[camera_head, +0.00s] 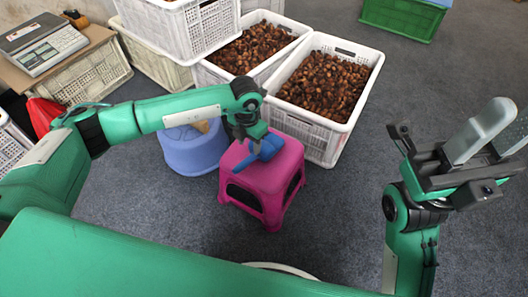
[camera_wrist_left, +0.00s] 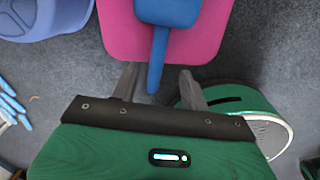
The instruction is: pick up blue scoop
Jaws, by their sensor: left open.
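The blue scoop (camera_head: 268,148) lies on top of the magenta stool (camera_head: 262,178), partly hidden by my left gripper in the head view. In the left wrist view its blue handle (camera_wrist_left: 157,50) points toward my wrist and hangs over the stool's edge. My left gripper (camera_wrist_left: 158,75) is open, with one finger on each side of the handle end and visible gaps between. My left gripper also shows in the head view (camera_head: 248,140), over the stool. My right gripper (camera_head: 495,130) is raised at the right, its two fingers apart and empty, away from the scoop.
A blue stool (camera_head: 192,152) stands left of the magenta one. White crates of chestnuts (camera_head: 322,130) stand close behind. An empty-looking white crate (camera_head: 190,30) is stacked at the back. A scale (camera_head: 42,45) sits at the far left. Grey floor is clear to the right.

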